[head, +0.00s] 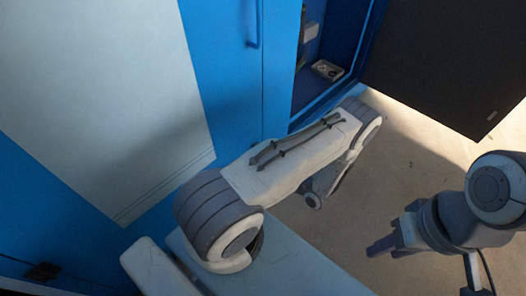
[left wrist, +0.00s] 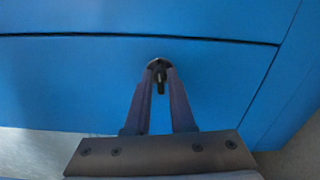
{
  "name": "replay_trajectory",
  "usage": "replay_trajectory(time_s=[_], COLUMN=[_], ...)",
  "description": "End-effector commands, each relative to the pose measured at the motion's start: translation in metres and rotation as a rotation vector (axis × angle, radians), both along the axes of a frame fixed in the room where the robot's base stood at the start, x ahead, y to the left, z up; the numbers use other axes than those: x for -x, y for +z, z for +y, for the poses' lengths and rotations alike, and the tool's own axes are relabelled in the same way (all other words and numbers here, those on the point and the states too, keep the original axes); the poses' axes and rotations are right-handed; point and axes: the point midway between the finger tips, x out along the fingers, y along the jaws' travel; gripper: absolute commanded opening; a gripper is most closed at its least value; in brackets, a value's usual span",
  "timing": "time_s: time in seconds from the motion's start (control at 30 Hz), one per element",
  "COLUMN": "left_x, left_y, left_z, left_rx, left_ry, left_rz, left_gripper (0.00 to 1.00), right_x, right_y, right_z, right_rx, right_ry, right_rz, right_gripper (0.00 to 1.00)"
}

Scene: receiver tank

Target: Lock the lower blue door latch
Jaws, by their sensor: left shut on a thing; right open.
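In the left wrist view a blue door panel (left wrist: 70,80) fills most of the picture, with a dark seam running across above the fingers. A small dark latch (left wrist: 159,72) sits on the blue panel below this seam. My left gripper (left wrist: 158,82) has its fingertips shut on the latch, which is partly hidden between them. I cannot tell whether the latch is locked. In the head view the blue cabinet front (head: 225,75) stands behind my left arm, whose gripper is hidden there. My right gripper (head: 385,248) is open and empty above the floor, away from the cabinet.
A blue handle (head: 254,25) is on the cabinet front. To its right is an open compartment with a small grey box (head: 327,70) inside. A dark open door panel (head: 450,55) stands at the upper right. Bare floor (head: 330,225) lies between my arms.

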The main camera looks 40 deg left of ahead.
Motion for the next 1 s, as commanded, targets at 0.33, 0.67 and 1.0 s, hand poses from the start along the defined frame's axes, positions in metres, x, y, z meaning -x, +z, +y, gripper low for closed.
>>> replay_trajectory(time_s=[0.33, 0.67, 1.0], left_x=[-0.0001, -0.0001, -0.0001], left_y=[-0.001, -0.0013, -0.0012], left_z=[-0.0001, -0.0001, -0.0001], left_rx=[-0.008, -0.01, -0.01], left_ry=[0.0, 0.0, 0.0], left_rz=[0.133, 0.154, 0.153], left_gripper=[0.0, 0.0, 0.41], right_x=[0.0, 0.0, 0.0], right_y=[0.0032, 0.0035, 0.0034], right_z=[0.0, 0.0, 0.0], right_rx=[0.0, 0.0, 0.0], right_ry=[0.0, 0.0, 0.0], right_rz=[0.0, 0.0, 0.0], right_gripper=[0.41, 0.41, 0.41])
